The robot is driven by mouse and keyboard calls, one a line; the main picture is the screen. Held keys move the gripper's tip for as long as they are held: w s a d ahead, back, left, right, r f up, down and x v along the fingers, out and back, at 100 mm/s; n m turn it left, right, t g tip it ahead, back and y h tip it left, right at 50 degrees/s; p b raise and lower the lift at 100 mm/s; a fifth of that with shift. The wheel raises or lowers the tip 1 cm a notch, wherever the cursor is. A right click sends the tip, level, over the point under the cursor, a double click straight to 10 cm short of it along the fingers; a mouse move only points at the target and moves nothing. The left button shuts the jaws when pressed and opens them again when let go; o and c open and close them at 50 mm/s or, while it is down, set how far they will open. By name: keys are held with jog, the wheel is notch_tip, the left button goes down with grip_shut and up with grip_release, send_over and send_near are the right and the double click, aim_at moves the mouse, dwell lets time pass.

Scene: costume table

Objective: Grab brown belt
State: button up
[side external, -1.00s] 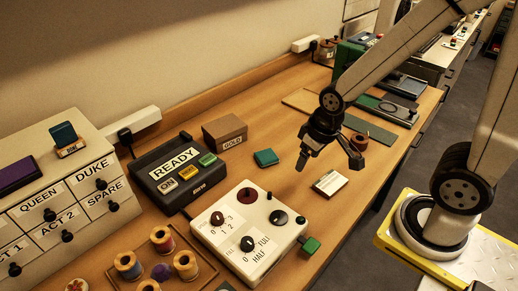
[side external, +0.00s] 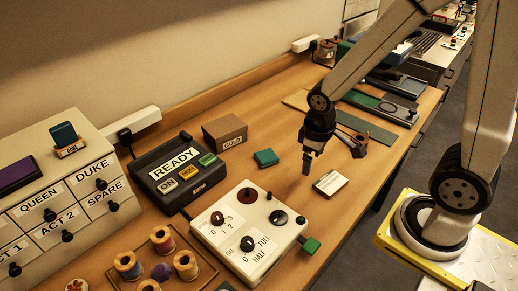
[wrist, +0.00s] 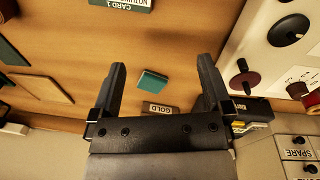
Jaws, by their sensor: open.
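A small round reddish-brown item, perhaps the coiled brown belt, shows in part at the top left corner of the wrist view (wrist: 8,8). In the side view it is mostly hidden behind my gripper's right finger, and I cannot be sure it is the belt. My gripper (side external: 333,160) is open and empty above the table, just left of that item. In the wrist view both fingers of my gripper (wrist: 160,72) are spread apart, with nothing held between them.
A teal block (side external: 265,157), a white card (side external: 330,184) and a box marked GOLD (side external: 224,130) lie near my gripper. A white knob panel (side external: 248,230) and a READY console (side external: 177,172) stand to the left. Flat green boards (side external: 368,130) lie behind.

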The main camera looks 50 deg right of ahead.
aim_at(363, 138)
jog(key=d+f+n+g+h, duration=0.1)
jog(key=d, duration=0.2)
jog(key=d+f+n+g+h, duration=0.2)
jog(key=d, duration=0.2)
jog(key=d+f+n+g+h, duration=0.1)
jog(key=d+n+g, duration=0.1)
jog(key=d, duration=0.1)
jog(key=shift+w+d+f+h, duration=0.2)
jog(key=shift+w+d+h, duration=0.05)
jog(key=shift+d+h, duration=0.1)
jog(key=d+n+h, duration=0.1)
jog(key=d, duration=0.2)
jog(key=w+d+f+n+g+h, duration=0.1)
jog(key=d+n+h, duration=0.1)
jog(key=d, duration=0.1)
jog(key=d+f+n+g+h, duration=0.1)
jog(key=d+h, duration=0.1)
jog(key=d, duration=0.1)
jog(key=shift+w+d+f+n, duration=0.2)
jog(key=shift+w+d+n, duration=0.1)
jog(key=shift+w+d, duration=0.1)
jog(key=shift+w+d+h, duration=0.2)
jog(key=shift+d+h, duration=0.25)
jog(key=shift+h, duration=0.1)
jog(key=shift+x, duration=3.95)
jog(key=shift+s+a, duration=0.15)
jog(key=shift+a, duration=0.05)
jog(key=c, duration=1.1)
